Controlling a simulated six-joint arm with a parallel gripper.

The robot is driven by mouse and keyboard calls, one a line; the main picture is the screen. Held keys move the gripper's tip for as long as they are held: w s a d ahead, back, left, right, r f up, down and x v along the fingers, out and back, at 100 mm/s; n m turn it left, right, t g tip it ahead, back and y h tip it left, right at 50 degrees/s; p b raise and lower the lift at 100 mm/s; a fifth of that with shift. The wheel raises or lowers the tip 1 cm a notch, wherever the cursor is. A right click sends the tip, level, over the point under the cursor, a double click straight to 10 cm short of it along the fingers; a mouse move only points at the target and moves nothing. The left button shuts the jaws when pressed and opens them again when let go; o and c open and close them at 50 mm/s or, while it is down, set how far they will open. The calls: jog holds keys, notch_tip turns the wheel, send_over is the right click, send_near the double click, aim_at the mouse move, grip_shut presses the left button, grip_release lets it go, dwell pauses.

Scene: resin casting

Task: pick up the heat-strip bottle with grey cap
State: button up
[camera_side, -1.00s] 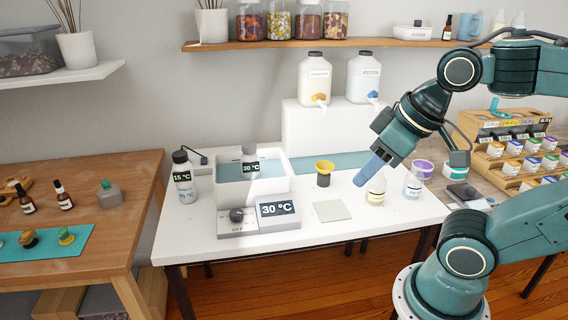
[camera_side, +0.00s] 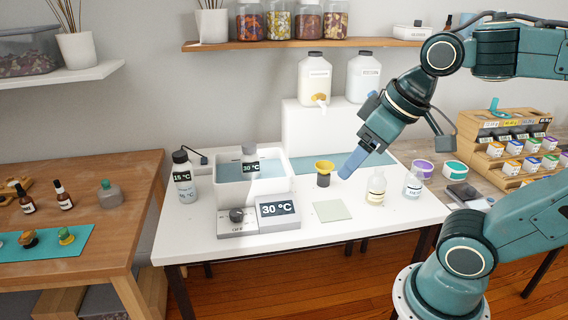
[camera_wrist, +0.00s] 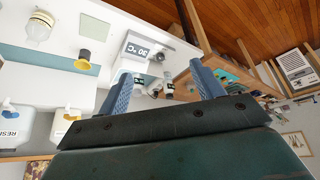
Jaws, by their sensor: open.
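The bottle with a grey cap (camera_side: 250,158) and a dark heat strip reading 30 °C stands in the white water bath (camera_side: 281,187); its lower part is hidden in the bath. A second heat-strip bottle (camera_side: 184,178), with a darker cap and a strip reading 15 °C, stands on the table left of the bath. My gripper (camera_side: 346,174) is open and empty, above the table to the right of the bath and the grey-capped bottle. In the wrist view, my two blue fingers (camera_wrist: 161,70) are spread apart, with the bath area and small bottles beyond them.
A heater control with a 30 °C display (camera_side: 278,209) sits before the bath. Large jugs (camera_side: 314,80) stand on a white block behind.

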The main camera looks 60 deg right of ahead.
jog(key=w+d+r, duration=0.2)
jog(key=w+r, duration=0.1)
jog(key=w, duration=0.7)
jog(key=g, duration=0.1)
send_over(249, 144)
jog(key=s, duration=0.5)
notch_tip(249, 144, down, 8)
jog(key=shift+s, duration=0.2)
jog(key=shift+f, duration=0.1)
jog(key=shift+x, duration=4.25)
jog(key=shift+f, duration=0.15)
jog(key=shift+x, duration=2.45)
